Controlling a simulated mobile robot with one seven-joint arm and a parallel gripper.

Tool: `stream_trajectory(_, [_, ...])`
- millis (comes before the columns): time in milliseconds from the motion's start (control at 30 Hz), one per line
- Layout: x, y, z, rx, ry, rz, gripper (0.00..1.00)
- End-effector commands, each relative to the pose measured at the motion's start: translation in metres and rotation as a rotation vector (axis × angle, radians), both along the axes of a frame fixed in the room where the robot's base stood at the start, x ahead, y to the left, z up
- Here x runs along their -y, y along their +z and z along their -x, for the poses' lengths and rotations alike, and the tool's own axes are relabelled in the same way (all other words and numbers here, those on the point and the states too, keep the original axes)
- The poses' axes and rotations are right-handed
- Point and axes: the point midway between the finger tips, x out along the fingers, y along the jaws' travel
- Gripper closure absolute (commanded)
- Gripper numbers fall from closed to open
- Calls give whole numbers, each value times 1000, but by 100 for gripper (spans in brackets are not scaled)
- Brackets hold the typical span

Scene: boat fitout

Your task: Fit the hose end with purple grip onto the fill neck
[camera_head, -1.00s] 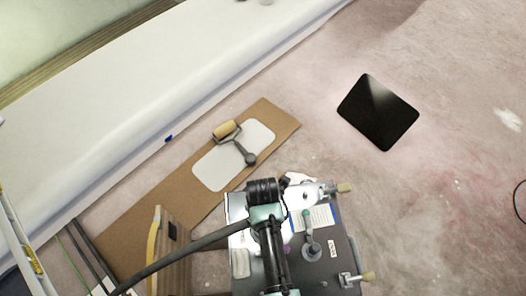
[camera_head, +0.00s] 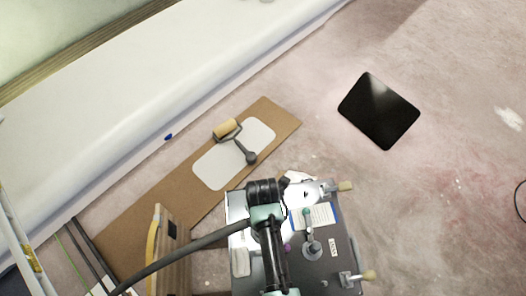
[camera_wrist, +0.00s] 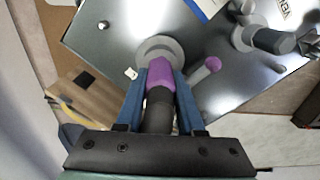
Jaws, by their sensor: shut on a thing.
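The hose end with purple grip (camera_wrist: 160,74) is held between the blue fingers of my gripper (camera_wrist: 164,82) in the wrist view, with its dark lower part running back toward the palm. A round grey flange (camera_wrist: 157,45), apparently the fill neck, lies directly beyond the purple grip. The grip overlaps it in the picture, so I cannot tell whether they touch. A lever with a purple knob (camera_wrist: 211,64) stands just right of the fingers, and the purple knob shows in the head view (camera_head: 287,247). There, my arm hides the gripper and hose end.
A wooden box (camera_head: 175,250) stands left.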

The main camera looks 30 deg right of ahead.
Motion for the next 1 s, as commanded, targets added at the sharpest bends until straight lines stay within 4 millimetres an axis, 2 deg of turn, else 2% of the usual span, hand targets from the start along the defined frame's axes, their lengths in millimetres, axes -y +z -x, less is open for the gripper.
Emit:
stream_trajectory(500, [1, -12, 0, 0, -1, 0, 100])
stream_trajectory(833, [1, -12, 0, 1, 0, 1, 100])
stream_trajectory(867, [0, -12, 0, 1, 0, 1, 60])
stream_trajectory(1000, [0, -12, 0, 1, 0, 0, 34])
